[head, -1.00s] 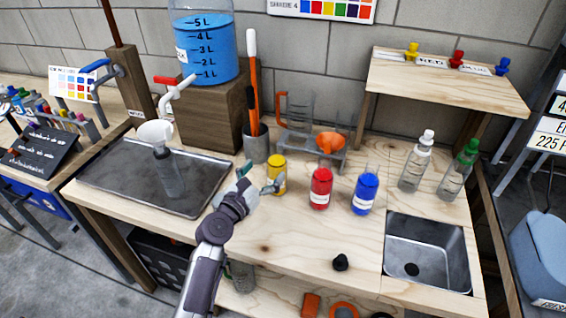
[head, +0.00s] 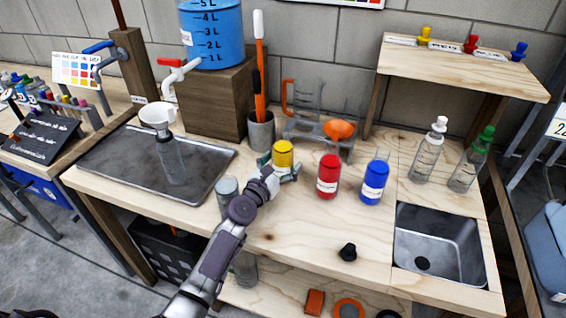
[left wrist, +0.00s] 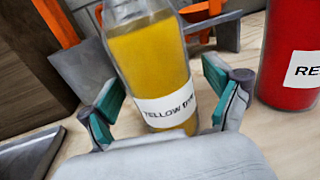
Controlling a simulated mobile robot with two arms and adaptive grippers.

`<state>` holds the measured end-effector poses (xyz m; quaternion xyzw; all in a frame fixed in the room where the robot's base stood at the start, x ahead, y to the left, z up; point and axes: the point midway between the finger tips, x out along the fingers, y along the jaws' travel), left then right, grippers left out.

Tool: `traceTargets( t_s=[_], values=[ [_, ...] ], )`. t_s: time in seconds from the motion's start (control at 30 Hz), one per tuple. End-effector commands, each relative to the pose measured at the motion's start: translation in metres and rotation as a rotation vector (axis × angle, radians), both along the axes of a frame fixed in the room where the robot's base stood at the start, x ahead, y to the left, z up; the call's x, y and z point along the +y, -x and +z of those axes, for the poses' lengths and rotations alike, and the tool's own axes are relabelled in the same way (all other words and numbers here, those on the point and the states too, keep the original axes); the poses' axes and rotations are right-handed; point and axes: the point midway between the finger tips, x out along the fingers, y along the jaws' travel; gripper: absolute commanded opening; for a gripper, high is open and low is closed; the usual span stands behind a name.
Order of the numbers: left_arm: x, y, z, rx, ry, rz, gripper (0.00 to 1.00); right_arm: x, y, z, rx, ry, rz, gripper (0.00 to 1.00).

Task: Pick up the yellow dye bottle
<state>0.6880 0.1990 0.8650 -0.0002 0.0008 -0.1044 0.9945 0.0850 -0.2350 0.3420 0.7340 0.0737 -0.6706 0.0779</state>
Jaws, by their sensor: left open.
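The yellow dye bottle (head: 283,155) stands upright on the wooden bench. In the left wrist view my left gripper (left wrist: 165,105) has one green-padded finger on each side of the bottle, with a gap visible at the left finger. My right gripper is not in view.
A red dye bottle (head: 328,177) stands close to the right, with a blue one (head: 374,183) beyond it. A grey cup with brushes (head: 261,132) and a rack (head: 318,131) stand behind. A clear container (head: 228,192) is near my left arm. A black stopper (head: 347,252) lies in front.

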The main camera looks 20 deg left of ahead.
Motion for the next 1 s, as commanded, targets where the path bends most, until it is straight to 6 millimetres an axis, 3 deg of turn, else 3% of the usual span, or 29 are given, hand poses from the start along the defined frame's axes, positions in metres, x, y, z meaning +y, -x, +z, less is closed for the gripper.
traceTargets(
  t_s=[0.27,0.73,1.0],
  values=[
    [-0.0002,-0.0028,0.0000,0.000,0.000,0.001,0.88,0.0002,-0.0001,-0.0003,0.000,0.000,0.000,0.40],
    [-0.0003,-0.0026,0.0001,0.000,0.000,0.001,0.10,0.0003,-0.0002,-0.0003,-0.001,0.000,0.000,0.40],
    [-0.0006,-0.0030,0.0060,-0.004,0.002,0.001,0.08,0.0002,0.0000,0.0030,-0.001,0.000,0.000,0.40]
  ],
)
